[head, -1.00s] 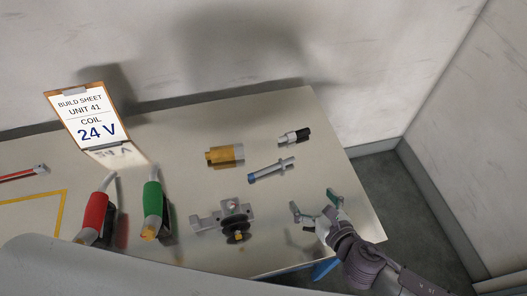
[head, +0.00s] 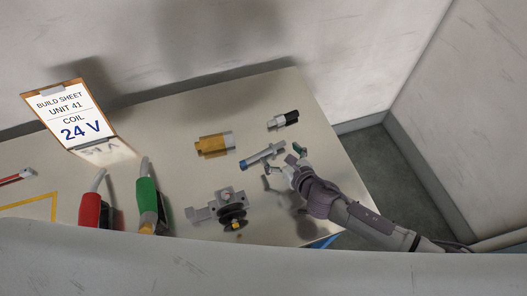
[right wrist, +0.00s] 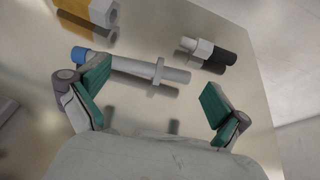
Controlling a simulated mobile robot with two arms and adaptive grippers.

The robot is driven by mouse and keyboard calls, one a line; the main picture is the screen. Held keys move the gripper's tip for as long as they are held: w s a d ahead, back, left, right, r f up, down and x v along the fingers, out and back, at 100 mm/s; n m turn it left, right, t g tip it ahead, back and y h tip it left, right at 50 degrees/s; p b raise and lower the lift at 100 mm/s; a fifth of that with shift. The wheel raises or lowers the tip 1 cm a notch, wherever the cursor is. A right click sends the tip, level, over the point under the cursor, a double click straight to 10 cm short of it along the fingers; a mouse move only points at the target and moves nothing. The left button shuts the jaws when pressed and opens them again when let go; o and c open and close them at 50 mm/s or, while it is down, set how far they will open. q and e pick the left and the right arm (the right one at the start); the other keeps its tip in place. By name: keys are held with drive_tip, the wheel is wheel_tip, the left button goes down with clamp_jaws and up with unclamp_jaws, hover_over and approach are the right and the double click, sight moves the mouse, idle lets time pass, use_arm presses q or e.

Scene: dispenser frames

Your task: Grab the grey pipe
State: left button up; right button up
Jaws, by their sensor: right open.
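The grey pipe (head: 265,154) lies on the table, with a blue end at the left and a collar near its right end. In the right wrist view the pipe (right wrist: 133,68) lies ahead of the fingertips, across the gap between them. My right gripper (head: 284,160) is open and empty, just to the right of and in front of the pipe. Its green-padded fingers (right wrist: 155,92) stand wide apart in the right wrist view. I see no contact with the pipe. My left gripper is not in view.
A yellow-and-grey cylinder (head: 214,145) and a black-and-white fitting (head: 283,121) lie behind the pipe. A grey valve block (head: 219,208) stands in front of it. Red (head: 90,209) and green (head: 147,203) handled tools and a build sheet clipboard (head: 68,115) stand left.

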sight(273, 146)
drive_tip(key=x, duration=0.3)
drive_tip(key=shift+w+a, duration=0.2)
drive_tip(key=shift+w, duration=0.1)
drive_tip(key=shift+s+d+f, duration=0.1)
drive_tip(key=shift+s+d, duration=0.05)
drive_tip(key=c, duration=1.7)
